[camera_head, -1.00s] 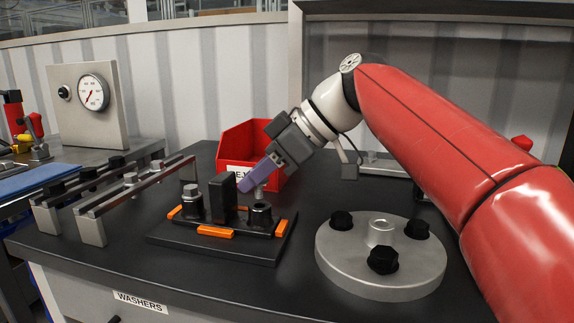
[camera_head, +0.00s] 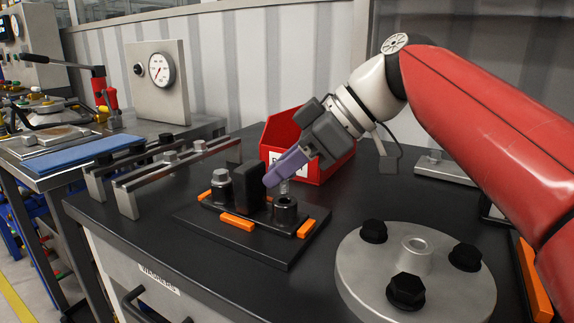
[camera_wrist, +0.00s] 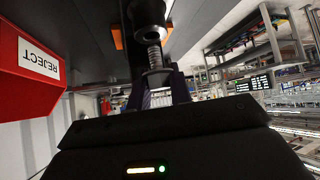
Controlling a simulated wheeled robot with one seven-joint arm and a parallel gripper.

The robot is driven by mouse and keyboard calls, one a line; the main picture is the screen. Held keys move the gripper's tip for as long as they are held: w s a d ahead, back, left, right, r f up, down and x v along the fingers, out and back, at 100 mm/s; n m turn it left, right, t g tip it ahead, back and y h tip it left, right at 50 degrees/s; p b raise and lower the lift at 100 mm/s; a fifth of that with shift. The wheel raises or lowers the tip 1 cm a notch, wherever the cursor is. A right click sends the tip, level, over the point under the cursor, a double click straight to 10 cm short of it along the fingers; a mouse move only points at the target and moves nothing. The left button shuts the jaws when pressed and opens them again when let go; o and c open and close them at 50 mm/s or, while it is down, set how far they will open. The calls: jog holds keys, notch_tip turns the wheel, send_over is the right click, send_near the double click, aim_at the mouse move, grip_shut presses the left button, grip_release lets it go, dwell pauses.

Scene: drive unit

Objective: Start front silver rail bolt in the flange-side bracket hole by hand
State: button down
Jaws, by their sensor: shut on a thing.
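My gripper (camera_head: 274,178), with purple fingers, is shut on a silver bolt (camera_head: 284,187) above the right-hand black bracket (camera_head: 285,210) of the fixture plate (camera_head: 245,248), the bracket nearer the flange. In the wrist view, the bolt's thread (camera_wrist: 154,54) points at the black bracket (camera_wrist: 147,12), with its head between the fingers. The bolt looks close to in line with the hole. I cannot tell whether its tip has entered. Another silver bolt (camera_head: 221,175) sits upright in the left-hand bracket (camera_head: 221,192).
A dark upright block (camera_head: 249,187) stands between the brackets, close to the fingers. A red reject bin (camera_head: 335,168) is behind my gripper. Bolt rails (camera_head: 150,180) stand at left. A round silver flange (camera_head: 372,290) with black bolts is at right.

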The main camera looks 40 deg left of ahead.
jog(key=shift+f, duration=0.1)
dwell(0.5)
jog(key=shift+f, duration=0.2)
jog(key=shift+f+b, duration=0.1)
jog(key=shift+b, duration=0.25)
jog(key=shift+f, duration=0.2)
jog(key=shift+f, duration=0.1)
jog(key=shift+f+b, duration=0.2)
jog(key=shift+b, duration=0.15)
jog(key=shift+f+b, duration=0.3)
jog(key=shift+f, duration=0.05)
dwell(0.9)
